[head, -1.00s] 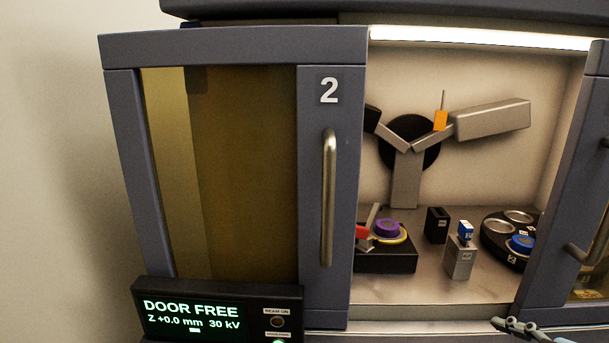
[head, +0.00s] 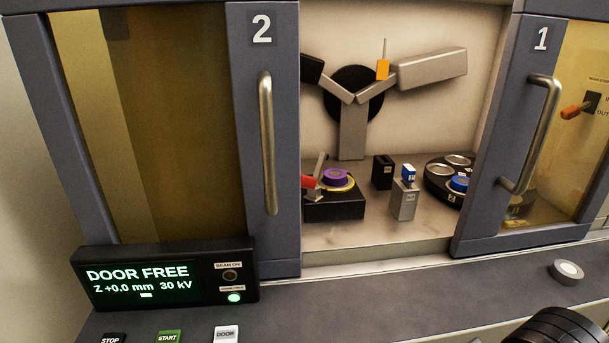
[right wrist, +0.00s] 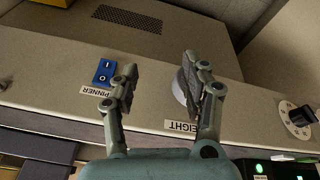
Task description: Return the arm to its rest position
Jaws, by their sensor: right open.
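In the head view a jointed arm mechanism stands on the chamber's back wall, with a black disc hub (head: 372,108), a grey post, a large grey block (head: 432,69) at upper right and an orange tab (head: 383,69) with a thin pin. A red-tipped lever (head: 310,182) sits by the black stage block (head: 335,207), which carries a purple ring (head: 336,176). In the right wrist view my right gripper (right wrist: 168,88) is open, its fingers in front of a panel; a silver round knob (right wrist: 182,86) shows partly behind the right finger. Contact cannot be told. My left gripper is out of view.
Door 2 (head: 262,120) stands left of the chamber opening, door 1 (head: 537,110) right. Inside are a black block (head: 382,172), a grey holder (head: 403,203) and a black carousel (head: 437,184). A "DOOR FREE" display (head: 165,278) is in front. A blue switch (right wrist: 105,72) and black dial (right wrist: 300,114) flank the fingers.

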